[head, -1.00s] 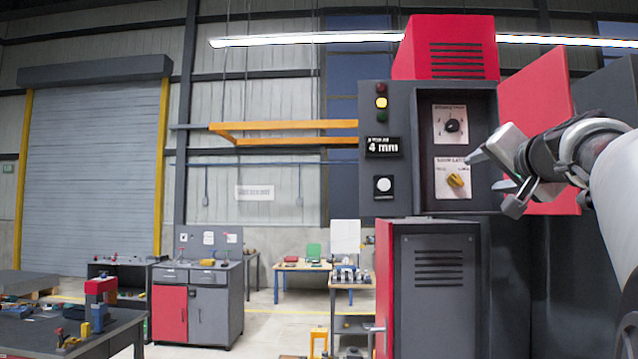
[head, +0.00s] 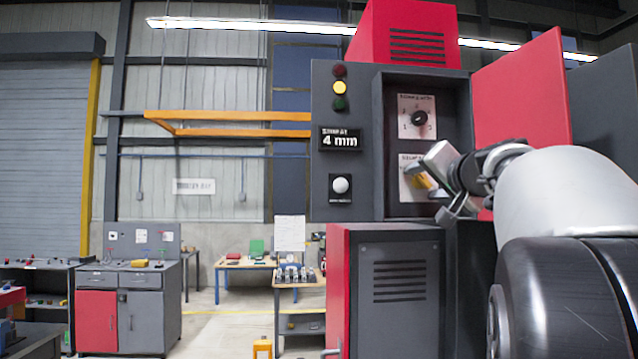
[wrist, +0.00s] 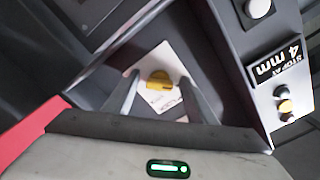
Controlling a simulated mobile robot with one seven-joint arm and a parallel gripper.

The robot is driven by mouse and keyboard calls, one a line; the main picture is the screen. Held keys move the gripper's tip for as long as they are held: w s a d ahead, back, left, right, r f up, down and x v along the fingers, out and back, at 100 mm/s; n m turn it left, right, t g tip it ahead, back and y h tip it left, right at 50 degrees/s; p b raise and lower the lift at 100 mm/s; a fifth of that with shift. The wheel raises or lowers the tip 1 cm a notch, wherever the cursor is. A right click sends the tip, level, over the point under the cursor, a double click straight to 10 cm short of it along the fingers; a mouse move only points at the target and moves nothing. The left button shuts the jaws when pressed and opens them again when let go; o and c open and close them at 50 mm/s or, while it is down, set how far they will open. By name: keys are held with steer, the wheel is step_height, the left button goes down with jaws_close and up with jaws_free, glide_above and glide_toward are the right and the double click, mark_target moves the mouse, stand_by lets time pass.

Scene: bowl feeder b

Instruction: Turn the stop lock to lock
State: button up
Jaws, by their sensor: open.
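The stop lock is a yellow knob (wrist: 160,80) on a white plate (wrist: 150,62) inside the recessed panel. In the head view the yellow knob (head: 424,181) is partly hidden behind my gripper (head: 432,182). My gripper (wrist: 158,100) is open and empty in the wrist view, with one finger on each side of the knob in the picture. I cannot tell whether the fingers reach as deep as the knob. The print on the plate is too blurred to read fully.
Above the lock is a black dial (head: 419,118) on its own white plate. Left of the recess are a "4 mm" display (head: 340,140), a white button (head: 341,185) and a lit yellow lamp (head: 339,88). An open red door (head: 520,95) stands right of the recess.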

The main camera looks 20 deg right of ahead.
steer(key=shift+s, duration=0.1)
steer(key=shift+c, duration=0.4)
steer(key=c, duration=1)
steer(key=shift+o, duration=0.2)
steer(key=shift+m, duration=0.3)
steer(key=m, duration=0.3)
steer(key=shift+a+r+m, duration=0.1)
steer(key=shift+r+m, duration=0.05)
steer(key=shift+m, duration=0.15)
steer(key=m+p, duration=0.1)
steer(key=m, duration=0.3)
steer(key=shift+r, duration=0.15)
steer(key=m+p, duration=0.2)
steer(key=m, duration=0.3)
steer(key=shift+r+m, duration=0.15)
steer(key=shift+m, duration=0.25)
steer(key=shift+m+p, duration=0.95)
steer(key=shift+m, duration=0.95)
